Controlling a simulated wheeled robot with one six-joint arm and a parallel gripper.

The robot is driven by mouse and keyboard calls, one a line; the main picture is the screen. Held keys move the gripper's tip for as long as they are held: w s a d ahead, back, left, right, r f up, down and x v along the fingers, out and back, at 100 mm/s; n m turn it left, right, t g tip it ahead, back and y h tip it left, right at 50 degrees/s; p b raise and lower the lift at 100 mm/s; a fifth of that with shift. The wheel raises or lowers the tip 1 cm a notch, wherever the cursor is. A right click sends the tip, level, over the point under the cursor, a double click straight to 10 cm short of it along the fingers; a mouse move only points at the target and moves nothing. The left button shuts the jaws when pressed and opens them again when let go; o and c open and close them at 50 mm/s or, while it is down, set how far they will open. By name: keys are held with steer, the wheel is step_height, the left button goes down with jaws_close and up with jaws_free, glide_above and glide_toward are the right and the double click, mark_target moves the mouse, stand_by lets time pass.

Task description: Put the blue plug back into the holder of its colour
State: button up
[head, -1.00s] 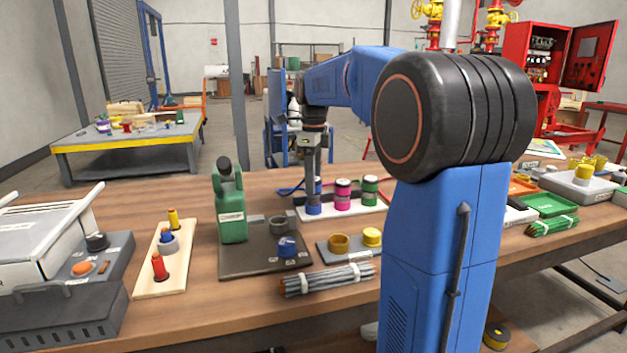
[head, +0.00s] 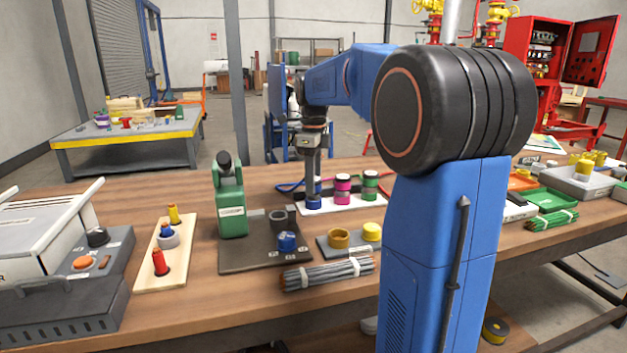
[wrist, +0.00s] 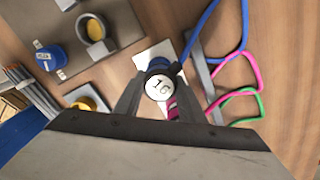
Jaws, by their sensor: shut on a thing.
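My gripper (head: 312,192) is upright at the left end of a white board (head: 350,208) and shut on the blue plug. In the wrist view, the plug (wrist: 159,87) shows a white round end marked "16" between the two fingers, and a blue cord runs from it. A blue holder (head: 313,203) is at the fingertips on the board. I cannot tell whether the plug is inside it or just above. A magenta plug and holder (head: 342,190) and a green plug and holder (head: 370,186) stand to the right in a row.
Blue, pink and green cords (wrist: 240,82) lie beside the board.

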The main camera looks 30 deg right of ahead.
steer(key=o, duration=1.4)
steer(key=shift+c, duration=0.2)
step_height(320, 180, up, 17)
steer(key=shift+r, duration=0.15)
